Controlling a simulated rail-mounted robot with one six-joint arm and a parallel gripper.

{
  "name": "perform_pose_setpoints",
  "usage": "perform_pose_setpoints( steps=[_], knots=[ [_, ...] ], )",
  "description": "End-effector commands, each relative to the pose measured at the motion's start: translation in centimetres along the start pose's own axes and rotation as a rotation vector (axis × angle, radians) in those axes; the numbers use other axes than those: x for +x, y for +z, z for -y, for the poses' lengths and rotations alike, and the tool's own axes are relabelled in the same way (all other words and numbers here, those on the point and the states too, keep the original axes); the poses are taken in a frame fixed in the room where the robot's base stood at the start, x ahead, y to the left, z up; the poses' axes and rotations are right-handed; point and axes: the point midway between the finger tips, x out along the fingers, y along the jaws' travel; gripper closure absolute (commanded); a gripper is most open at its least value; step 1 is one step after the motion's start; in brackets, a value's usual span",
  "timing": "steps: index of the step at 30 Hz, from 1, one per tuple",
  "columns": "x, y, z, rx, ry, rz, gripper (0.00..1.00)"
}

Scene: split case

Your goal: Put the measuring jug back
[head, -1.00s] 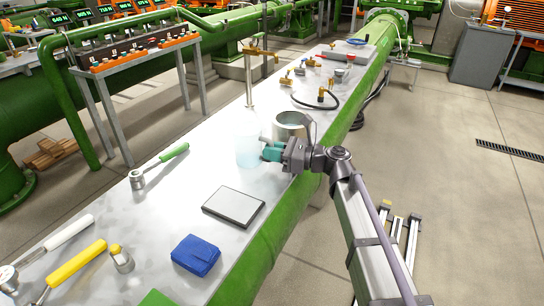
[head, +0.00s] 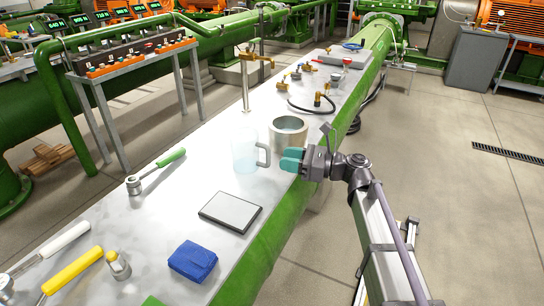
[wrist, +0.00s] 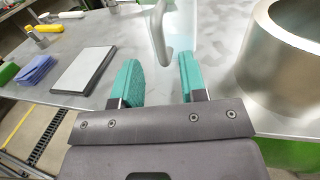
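The measuring jug (head: 245,150) is clear and stands upright on the metal bench, below the brass tap, with its handle (head: 263,155) facing my gripper. My gripper (head: 291,160) is at the bench's right edge, just right of the handle and apart from it. In the wrist view my gripper (wrist: 162,82) has its two teal fingers spread wide with nothing between them. The jug's handle (wrist: 158,38) shows beyond the fingertips there, and the clear body is partly cut off by the top of the picture.
A metal pot (head: 289,132) stands close behind my gripper and right of the jug. A grey tablet-like plate (head: 230,211) and a blue cloth (head: 193,260) lie nearer. A green-handled tool (head: 157,171) lies left. The bench between plate and jug is clear.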

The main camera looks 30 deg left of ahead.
Motion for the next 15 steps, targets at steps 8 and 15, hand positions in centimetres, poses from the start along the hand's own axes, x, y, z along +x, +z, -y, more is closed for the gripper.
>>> perform_pose_setpoints(
  steps=[8,15],
  knots=[
    [-5.8,0.0,0.0,0.0,-0.001,0.0,0.61],
    [-6.3,0.0,0.0,0.0,0.001,0.0,0.61]
  ],
)
